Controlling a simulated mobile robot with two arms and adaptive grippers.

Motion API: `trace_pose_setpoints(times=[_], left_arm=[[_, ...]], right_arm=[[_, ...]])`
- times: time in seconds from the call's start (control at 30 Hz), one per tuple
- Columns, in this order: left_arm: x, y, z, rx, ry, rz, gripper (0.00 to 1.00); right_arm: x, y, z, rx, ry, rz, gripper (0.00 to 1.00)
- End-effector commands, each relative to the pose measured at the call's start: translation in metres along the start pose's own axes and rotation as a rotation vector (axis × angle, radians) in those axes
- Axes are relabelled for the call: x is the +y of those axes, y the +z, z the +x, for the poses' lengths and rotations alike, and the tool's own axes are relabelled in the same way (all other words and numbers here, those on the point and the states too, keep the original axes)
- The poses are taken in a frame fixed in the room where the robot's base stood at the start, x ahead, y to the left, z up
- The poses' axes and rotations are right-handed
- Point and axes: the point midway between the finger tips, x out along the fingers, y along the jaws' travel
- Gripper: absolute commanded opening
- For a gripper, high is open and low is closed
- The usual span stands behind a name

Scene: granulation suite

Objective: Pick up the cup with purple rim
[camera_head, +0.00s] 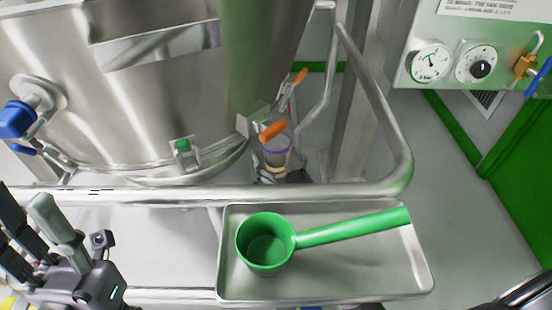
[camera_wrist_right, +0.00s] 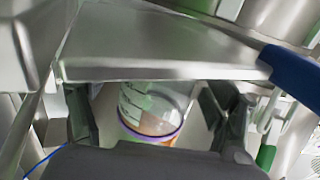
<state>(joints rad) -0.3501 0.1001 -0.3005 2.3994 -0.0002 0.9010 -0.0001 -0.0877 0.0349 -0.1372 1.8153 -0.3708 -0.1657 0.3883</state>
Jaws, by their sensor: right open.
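The cup with the purple rim (camera_head: 276,147) is clear and stands low beside the steel vessel, behind the rail in the head view. Tan contents show low in it. In the right wrist view the cup (camera_wrist_right: 158,110) appears between the two dark fingers of my right gripper (camera_wrist_right: 152,118), which is open, with a gap on each side. In the head view, dark parts by the cup's base seem to be this gripper (camera_head: 284,177), mostly hidden. My left gripper (camera_head: 35,230) is at the lower left, away from the cup; its opening is unclear.
A steel tray (camera_head: 330,288) with a green scoop (camera_head: 268,245) is in front of the cup. A steel rail (camera_head: 150,195) runs between them. An orange handle (camera_head: 273,130) is close to the cup. A steel plate (camera_wrist_right: 160,45) and a blue handle (camera_wrist_right: 292,72) are near my right gripper.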

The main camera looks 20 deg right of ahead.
Motion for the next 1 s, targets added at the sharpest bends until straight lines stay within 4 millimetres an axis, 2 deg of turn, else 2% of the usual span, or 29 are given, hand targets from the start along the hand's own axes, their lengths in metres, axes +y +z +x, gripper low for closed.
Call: trace_pose_setpoints(times=[0.1,0.37,1.0], left_arm=[[0.0000,0.0013,-0.0050,-0.001,0.000,0.000,0.40],[0.0001,0.0013,-0.0042,-0.002,0.000,0.000,0.40],[-0.0001,0.0011,-0.0040,-0.001,0.000,0.000,0.40]], right_arm=[[-0.0006,0.0006,0.0100,0.001,-0.002,-0.001,0.81],[-0.0006,-0.0002,0.0113,0.000,-0.001,0.000,0.81],[-0.0005,-0.0001,0.0111,0.000,-0.001,0.001,0.38]])
